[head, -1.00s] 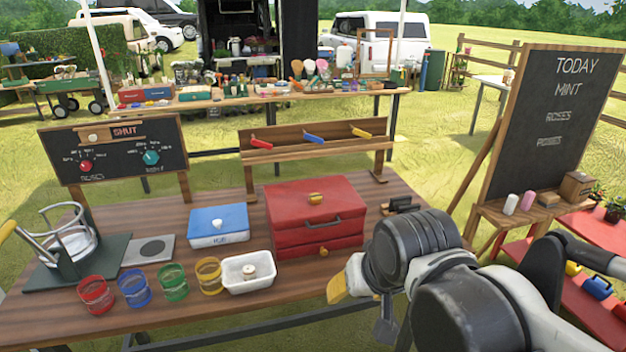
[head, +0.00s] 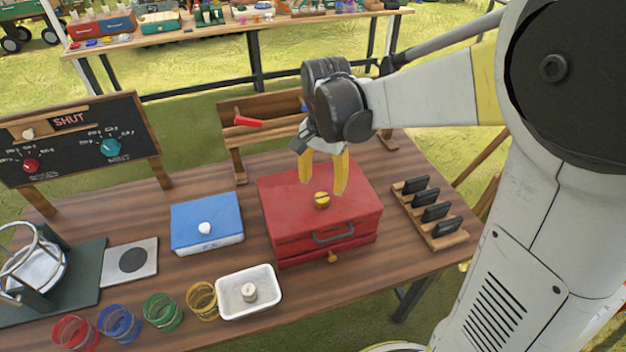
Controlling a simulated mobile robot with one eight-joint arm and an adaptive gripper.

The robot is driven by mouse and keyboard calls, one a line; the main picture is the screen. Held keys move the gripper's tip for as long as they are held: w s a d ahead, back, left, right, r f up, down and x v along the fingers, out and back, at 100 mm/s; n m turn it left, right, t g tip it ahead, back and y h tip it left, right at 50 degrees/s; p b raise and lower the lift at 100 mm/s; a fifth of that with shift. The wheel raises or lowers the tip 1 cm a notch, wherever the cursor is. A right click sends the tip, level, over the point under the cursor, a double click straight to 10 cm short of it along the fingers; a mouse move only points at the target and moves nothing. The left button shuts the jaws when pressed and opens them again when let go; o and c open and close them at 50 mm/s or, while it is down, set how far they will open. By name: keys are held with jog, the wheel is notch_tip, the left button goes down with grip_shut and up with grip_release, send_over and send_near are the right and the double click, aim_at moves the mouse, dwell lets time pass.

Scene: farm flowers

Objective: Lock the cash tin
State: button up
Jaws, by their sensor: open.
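The red cash tin (head: 285,215) sits on the wooden table with its lid down and a dark handle on its front. A round yellow knob (head: 322,200) stands on top of the lid. A small yellow knob (head: 332,256) is low on the tin's front. My gripper (head: 324,190) is open and points down over the lid, its two yellow fingers apart above or around the top knob. I cannot tell whether they touch it. Nothing shows between the fingers except the knob.
A blue tin (head: 206,222) stands left of the red tin. A white tray (head: 249,292) and several coloured glass jars (head: 162,312) stand in front. A wooden rack (head: 432,212) with dark slabs is to the right. A wooden shelf (head: 270,125) and a "SHUT" board (head: 80,140) stand behind.

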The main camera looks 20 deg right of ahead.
aim_at(322, 197)
notch_tip(322, 197, down, 6)
jog(key=shift+w+f+b, duration=0.1)
jog(key=shift+b, duration=0.85)
jog(key=c, duration=1.2)
